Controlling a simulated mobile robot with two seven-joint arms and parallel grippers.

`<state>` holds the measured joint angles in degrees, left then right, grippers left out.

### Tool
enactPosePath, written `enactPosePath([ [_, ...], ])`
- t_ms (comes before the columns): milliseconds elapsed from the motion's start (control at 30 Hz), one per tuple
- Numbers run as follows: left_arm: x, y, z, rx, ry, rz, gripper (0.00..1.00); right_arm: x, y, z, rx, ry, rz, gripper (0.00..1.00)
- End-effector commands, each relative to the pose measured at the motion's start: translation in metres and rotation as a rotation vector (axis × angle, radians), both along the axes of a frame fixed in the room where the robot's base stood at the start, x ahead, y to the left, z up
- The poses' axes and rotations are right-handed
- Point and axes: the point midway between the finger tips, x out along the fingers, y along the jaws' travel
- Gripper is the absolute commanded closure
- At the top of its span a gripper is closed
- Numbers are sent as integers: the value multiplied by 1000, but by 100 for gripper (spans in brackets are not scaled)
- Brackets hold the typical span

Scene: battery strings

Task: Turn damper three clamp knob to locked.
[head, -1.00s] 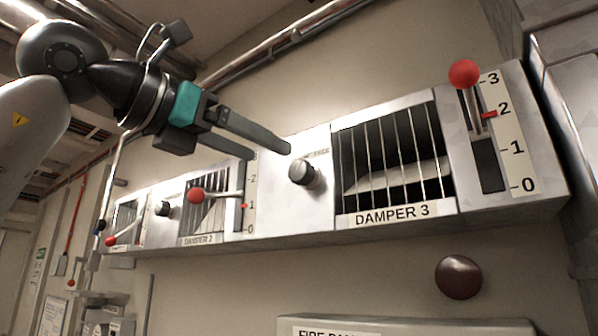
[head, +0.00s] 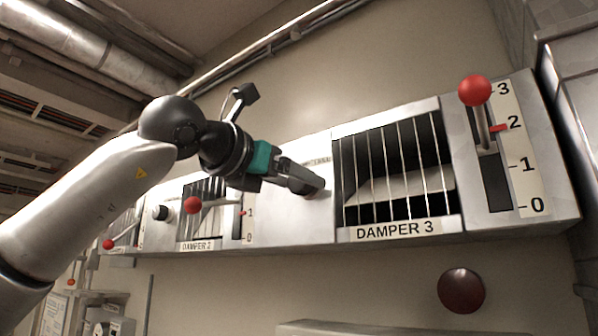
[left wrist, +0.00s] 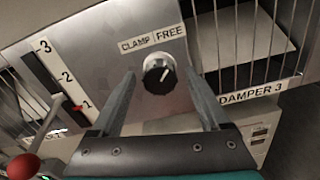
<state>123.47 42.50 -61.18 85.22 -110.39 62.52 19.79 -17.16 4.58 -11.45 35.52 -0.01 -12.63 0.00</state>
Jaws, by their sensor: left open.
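The damper three clamp knob (left wrist: 159,77) is black with a white pointer line, on a silver panel under a label reading CLAMP and FREE (left wrist: 152,39). Its pointer tilts up and to the right, toward FREE. My left gripper (head: 318,188) is at the knob in the head view and hides it there. In the left wrist view the open fingers (left wrist: 160,85) stand on both sides of the knob, with a gap to each. The damper 3 grille (head: 395,170) is right of the knob. My right gripper is not in view.
The damper 3 lever with a red ball (head: 474,91) stands high, beside a 0 to 3 scale with a red mark near 2. The damper 2 lever ball (head: 193,205) is left of my gripper. A dark red dome (head: 461,290) is on the wall below.

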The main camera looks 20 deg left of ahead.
Motion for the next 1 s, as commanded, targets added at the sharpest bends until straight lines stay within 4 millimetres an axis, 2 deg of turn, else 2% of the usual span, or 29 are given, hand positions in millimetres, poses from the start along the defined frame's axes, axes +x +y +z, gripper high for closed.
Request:
enactPosePath([
  [200, 14, -5, 0, 0, 0, 1, 21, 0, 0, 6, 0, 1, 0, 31],
  [467, 15, -5, 0, 0, 0, 1, 21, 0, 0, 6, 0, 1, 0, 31],
  [1000, 14, -5, 0, 0, -1, 0, 82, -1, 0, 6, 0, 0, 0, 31],
])
